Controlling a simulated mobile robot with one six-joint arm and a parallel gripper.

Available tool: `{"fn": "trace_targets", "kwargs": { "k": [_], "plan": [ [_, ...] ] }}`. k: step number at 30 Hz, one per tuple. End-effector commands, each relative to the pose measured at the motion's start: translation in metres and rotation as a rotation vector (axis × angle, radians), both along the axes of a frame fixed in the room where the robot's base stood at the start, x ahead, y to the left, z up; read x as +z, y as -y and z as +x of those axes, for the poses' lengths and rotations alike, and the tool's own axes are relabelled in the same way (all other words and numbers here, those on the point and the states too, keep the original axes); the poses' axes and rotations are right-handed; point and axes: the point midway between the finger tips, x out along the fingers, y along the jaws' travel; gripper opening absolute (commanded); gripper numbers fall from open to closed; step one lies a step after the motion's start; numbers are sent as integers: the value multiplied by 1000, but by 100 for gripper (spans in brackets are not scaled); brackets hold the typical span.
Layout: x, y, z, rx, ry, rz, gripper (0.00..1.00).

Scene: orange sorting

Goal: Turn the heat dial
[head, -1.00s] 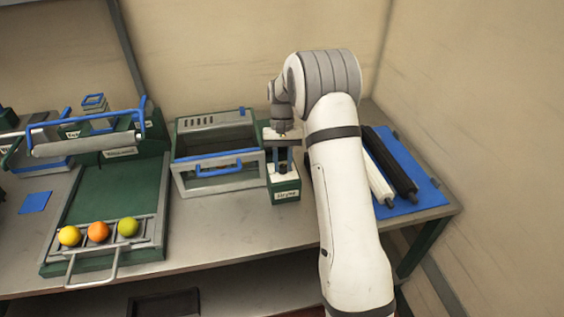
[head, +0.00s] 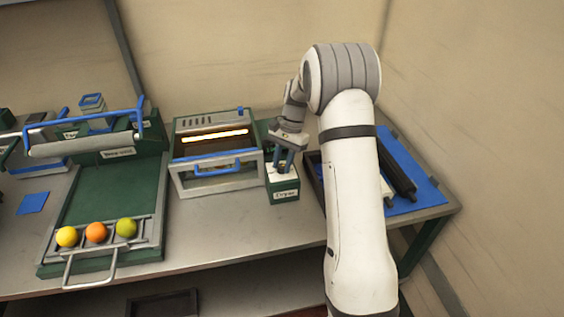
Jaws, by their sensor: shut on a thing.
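The green control box (head: 285,197) with a white "Dryer" label stands on the table, right of the dryer (head: 215,120). My gripper (head: 284,168) points down at the box's pale top, its blue fingers closed on the heat dial. The dial itself is mostly hidden by the fingers. The dryer is a grey and green box with a blue-handled front frame. A bright orange-white bar (head: 213,135) glows inside it.
On the left, a green tray table (head: 115,195) holds a yellow, an orange and a green fruit in its front rack. A roller (head: 85,146) spans its back. Behind my arm lie a blue mat (head: 420,190) and a black roller (head: 395,170).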

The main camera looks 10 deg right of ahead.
Motion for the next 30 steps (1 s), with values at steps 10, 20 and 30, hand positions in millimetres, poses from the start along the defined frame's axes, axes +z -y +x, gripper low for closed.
{"fn": "trace_targets", "kwargs": {
  "k": [10, 20, 30],
  "plan": [
    [-1, 0, 0, -11, -2, 0, 3],
    [-1, 0, 0, -10, -1, 0, 44],
    [3, 2, 1, -10, 0, 0, 48]
  ]
}}
